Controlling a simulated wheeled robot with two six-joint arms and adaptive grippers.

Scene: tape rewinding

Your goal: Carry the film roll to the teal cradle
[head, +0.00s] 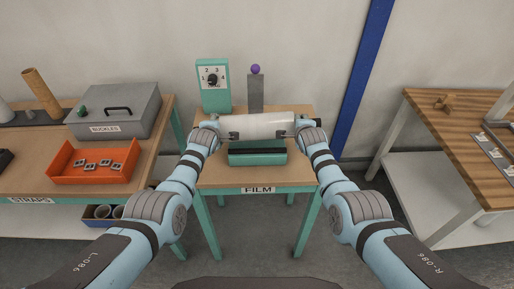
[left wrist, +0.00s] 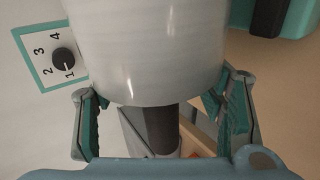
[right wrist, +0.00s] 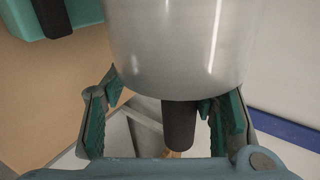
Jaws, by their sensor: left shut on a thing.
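The film roll (head: 258,126) is a wide pale cylinder with dark core ends, lying nearly level between my two grippers. The teal cradle (head: 257,157), a block with a dark top, stands in front of and below it in the head view. The cradle also shows at the edge of the left wrist view (left wrist: 275,14) and the right wrist view (right wrist: 62,14), apart from the roll. My left gripper (left wrist: 162,115) is shut on the roll's left end, its fingers either side of the dark core. My right gripper (right wrist: 165,115) has its fingers around the right end; their grip is unclear.
A teal dial box (head: 213,84) and a grey post (head: 255,94) with a purple ball (head: 255,69) stand at the back of the FILM table (head: 212,174). Left is a bench with an orange tray (head: 70,173) and a grey BUCKLES box (head: 117,108). A wooden table (head: 440,122) stands right.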

